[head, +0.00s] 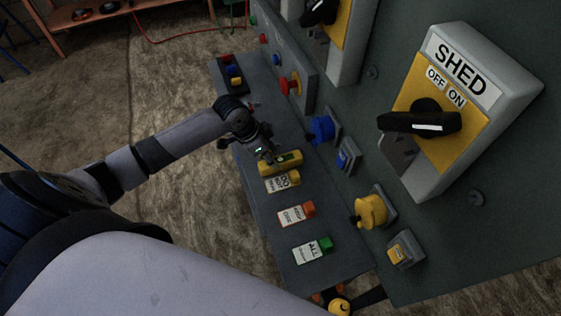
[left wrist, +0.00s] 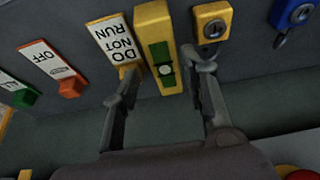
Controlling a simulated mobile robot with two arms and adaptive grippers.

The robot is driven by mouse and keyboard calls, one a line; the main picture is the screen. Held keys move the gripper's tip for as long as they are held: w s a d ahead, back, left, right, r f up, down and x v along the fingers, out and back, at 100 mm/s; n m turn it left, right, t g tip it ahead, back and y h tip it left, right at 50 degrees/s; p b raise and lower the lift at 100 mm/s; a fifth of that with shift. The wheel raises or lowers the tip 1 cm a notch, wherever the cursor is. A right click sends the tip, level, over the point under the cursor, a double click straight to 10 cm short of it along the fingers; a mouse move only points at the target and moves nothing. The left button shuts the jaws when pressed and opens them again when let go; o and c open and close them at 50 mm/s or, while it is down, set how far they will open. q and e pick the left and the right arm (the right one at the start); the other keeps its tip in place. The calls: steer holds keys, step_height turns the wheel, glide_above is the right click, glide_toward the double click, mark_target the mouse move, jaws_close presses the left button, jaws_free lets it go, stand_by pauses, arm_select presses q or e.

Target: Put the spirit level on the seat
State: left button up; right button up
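The spirit level (head: 281,163) is a yellow bar with a green vial strip, lying on the grey ledge below the upright panel. It also shows in the left wrist view (left wrist: 157,45), upper middle, between my two fingers. My left gripper (head: 267,153) is at the level's near side; in the left wrist view (left wrist: 165,63) its fingers are spread, one on each side of the bar. I cannot tell whether either finger touches it. My right gripper does not show. I cannot make out a seat with certainty.
On the ledge are the DO NOT RUN tag (head: 278,184), a red-ended tag (head: 296,213) and a green-ended tag (head: 313,249). Open floor lies left.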

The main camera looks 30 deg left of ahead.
mark_target(278, 160)
arm_select(q)
steer(key=shift+w+f, duration=0.1)
steer(key=shift+f, duration=0.1)
steer(key=shift+w+d+f, duration=0.15)
steer(key=shift+f, duration=0.1)
steer(key=x, duration=0.3)
steer(key=shift+w+d+f+p, duration=0.15)
steer(key=shift+w+p, duration=0.25)
steer(key=shift+w+d+f, duration=0.1)
steer(key=shift+f, duration=0.35)
jaws_close()
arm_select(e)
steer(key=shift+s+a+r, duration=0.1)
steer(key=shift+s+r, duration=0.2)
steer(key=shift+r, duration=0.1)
